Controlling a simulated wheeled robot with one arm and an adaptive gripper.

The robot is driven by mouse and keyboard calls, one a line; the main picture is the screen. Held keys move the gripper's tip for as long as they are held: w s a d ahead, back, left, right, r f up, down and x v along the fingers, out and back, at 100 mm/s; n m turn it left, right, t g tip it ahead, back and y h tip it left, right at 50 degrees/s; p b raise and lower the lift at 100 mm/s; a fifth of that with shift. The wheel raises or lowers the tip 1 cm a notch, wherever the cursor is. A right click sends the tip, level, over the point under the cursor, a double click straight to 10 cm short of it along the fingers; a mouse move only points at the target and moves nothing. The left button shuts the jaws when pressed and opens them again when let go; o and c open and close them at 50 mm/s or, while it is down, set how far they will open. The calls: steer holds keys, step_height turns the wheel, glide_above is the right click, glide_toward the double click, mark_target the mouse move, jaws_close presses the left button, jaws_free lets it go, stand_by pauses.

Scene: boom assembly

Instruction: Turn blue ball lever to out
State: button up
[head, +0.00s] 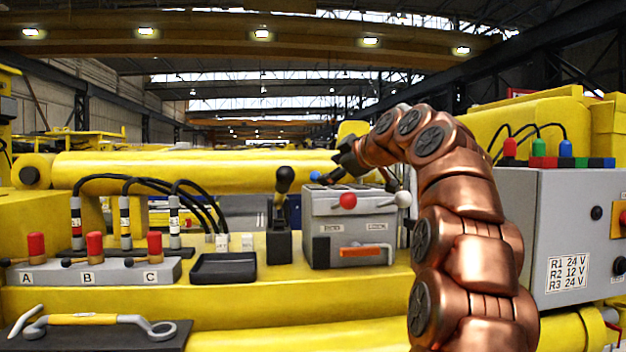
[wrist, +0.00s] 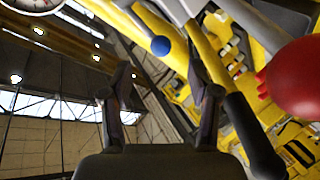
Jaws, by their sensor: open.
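The blue ball (head: 315,176) of the lever shows at the upper left of the grey lever box (head: 322,224), partly overlapped by the dark end of my arm. My gripper (head: 338,168) is above the box, close to the right of the blue ball. In the wrist view, the blue ball (wrist: 160,46) lies between and beyond the two fingertips, apart from both. The gripper (wrist: 160,66) is open and empty. The blue ball's rod is mostly hidden. The box labels are too small to read.
A red ball (head: 348,201) and a white ball (head: 403,198) are on the same box; the red ball (wrist: 295,78) looms right in the wrist view. A black-handled lever (head: 283,180) stands left of the box. A black tray (head: 223,268) lies further left.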

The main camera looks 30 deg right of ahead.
mark_target(316, 175)
steer(key=shift+p+x, duration=1.45)
steer(key=shift+x, duration=2.4)
jaws_close()
steer(key=shift+f, duration=0.1)
